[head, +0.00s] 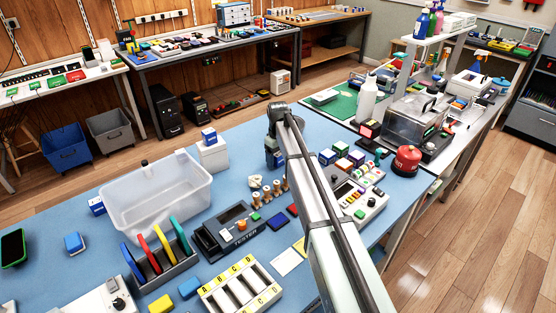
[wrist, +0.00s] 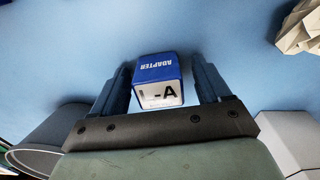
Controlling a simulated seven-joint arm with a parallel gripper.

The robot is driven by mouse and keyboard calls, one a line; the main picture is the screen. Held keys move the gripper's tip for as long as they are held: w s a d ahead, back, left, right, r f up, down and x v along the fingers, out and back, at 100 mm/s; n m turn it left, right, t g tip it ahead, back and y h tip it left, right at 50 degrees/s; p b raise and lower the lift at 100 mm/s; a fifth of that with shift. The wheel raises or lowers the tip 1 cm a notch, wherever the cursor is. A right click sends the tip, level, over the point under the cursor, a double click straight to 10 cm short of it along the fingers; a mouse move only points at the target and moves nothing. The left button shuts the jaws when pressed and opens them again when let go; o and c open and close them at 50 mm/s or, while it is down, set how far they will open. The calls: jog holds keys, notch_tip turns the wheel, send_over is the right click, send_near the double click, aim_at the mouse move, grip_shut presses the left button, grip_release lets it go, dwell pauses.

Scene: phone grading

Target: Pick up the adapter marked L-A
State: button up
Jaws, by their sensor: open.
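The adapter marked L-A (wrist: 160,78) is a small blue block with a white face, lettered "ADAPTER" on its blue side. In the wrist view it sits on the blue table mat between the two dark fingers of my gripper (wrist: 163,72). The fingers are apart, with a gap showing on each side of the block. In the head view my gripper (head: 274,158) points down over the mat at the end of my arm, and I cannot make out the adapter there.
A white box (head: 213,154) with a blue-and-white block on top stands left of my gripper, beside a clear bin (head: 155,200). Crumpled pale pieces (wrist: 301,28) lie close by. A tester (head: 232,232) sits in front, and a button panel (head: 358,198) stands to the right.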

jog(key=shift+c, duration=0.3)
jog(key=c, duration=1)
